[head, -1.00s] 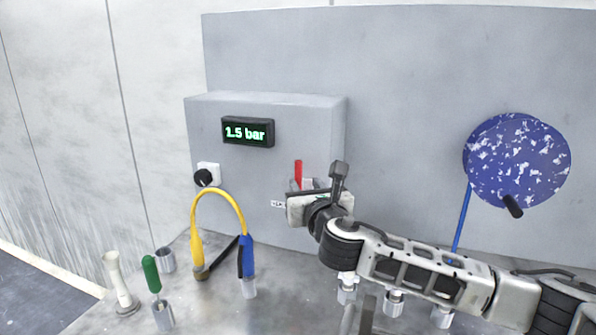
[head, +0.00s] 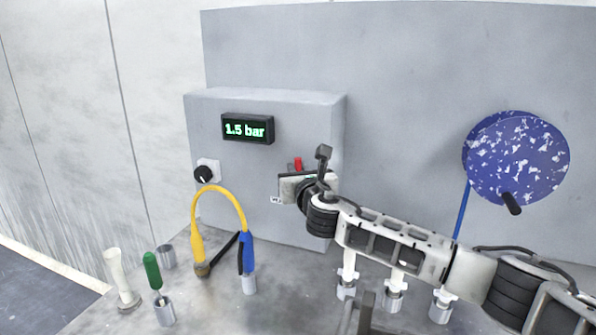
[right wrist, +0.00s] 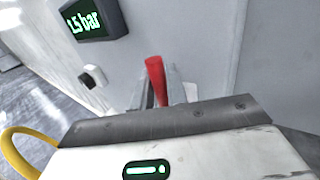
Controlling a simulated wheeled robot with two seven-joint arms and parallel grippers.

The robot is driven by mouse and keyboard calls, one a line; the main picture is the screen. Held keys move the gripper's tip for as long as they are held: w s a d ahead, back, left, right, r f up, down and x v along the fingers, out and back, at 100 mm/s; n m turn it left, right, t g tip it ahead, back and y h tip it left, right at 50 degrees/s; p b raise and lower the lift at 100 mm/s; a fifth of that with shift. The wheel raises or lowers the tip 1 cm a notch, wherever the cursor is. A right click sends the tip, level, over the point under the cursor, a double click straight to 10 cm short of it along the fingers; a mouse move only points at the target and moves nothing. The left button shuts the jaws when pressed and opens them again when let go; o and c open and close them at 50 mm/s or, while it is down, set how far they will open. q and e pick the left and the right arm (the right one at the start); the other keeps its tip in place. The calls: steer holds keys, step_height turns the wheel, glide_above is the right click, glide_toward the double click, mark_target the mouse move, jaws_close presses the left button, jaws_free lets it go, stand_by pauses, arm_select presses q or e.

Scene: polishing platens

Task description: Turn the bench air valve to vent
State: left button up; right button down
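The air valve's red lever (head: 298,163) stands upright on the front of the grey wall box; in the head view my right gripper hides its lower part. My right gripper (head: 293,171) is right at the lever. In the right wrist view, the red lever (right wrist: 155,80) stands between the two fingers of my right gripper (right wrist: 158,86). The fingers look parted, one on each side, with a narrow pale gap at the left; contact is hard to judge. The pressure display (head: 247,129) reads 1.5 bar. My left gripper is not in view.
A black knob (head: 203,174) sits left of the valve on the grey box (head: 225,170). A green-handled tool (head: 152,271) and a white one (head: 118,278) stand at left. A speckled blue disc (head: 516,158) is at right.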

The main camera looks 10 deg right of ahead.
steer(key=shift+s+d+f+m+t+b, duration=0.1)
steer(key=shift+d+f+m+t+b, duration=0.2)
steer(key=shift+b, duration=0.6)
steer(key=shift+s+a+f+m+t+b, duration=0.1)
steer(key=shift+f+m+b, duration=0.25)
steer(key=shift+b, duration=0.5)
arm_select(q)
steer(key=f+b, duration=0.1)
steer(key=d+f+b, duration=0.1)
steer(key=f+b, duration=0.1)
steer(key=b, duration=0.1)
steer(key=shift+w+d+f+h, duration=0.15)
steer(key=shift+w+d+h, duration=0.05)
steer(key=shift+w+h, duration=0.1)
arm_select(e)
steer(key=m, duration=0.1)
steer(key=d+r+m+t, duration=0.1)
steer(key=shift+s+d+m+t+h, duration=0.1)
steer(key=shift+s+m+t+h, duration=0.2)
steer(key=shift+s+m+h, duration=0.1)
steer(key=c, duration=1.5)
jaws_free()
steer(key=shift+o, duration=0.2)
arm_select(q)
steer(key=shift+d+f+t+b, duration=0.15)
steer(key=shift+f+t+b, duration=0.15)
steer(key=shift+b, duration=0.5)
arm_select(e)
steer(key=v, duration=1.6)
